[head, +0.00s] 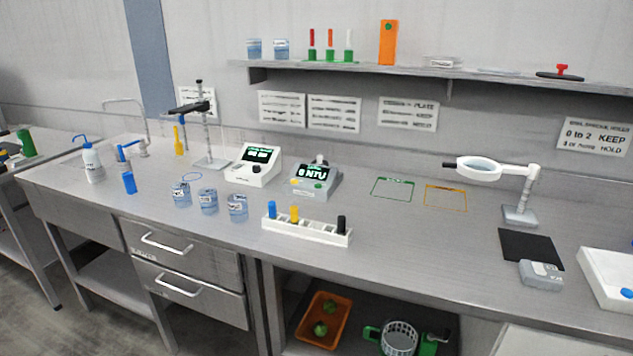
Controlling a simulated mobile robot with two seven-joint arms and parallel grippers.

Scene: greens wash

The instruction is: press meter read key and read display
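A grey meter (316,181) stands on the steel bench near the middle. Its dark display shows large pale characters that look like "0 NTU", though the first one is hard to make out. A thin green line of text sits above them, too small to read. A white instrument (254,165) with a dark display stands just left of the meter. Neither of my grippers is in the head view, and nothing touches the meter.
A white rack (307,231) with blue, yellow and black pieces lies in front of the meter. Several beakers (208,201) stand left of it. A magnifier lamp (520,213) stands at right, beside a black mat (530,247). Bench around the green and orange outlines is clear.

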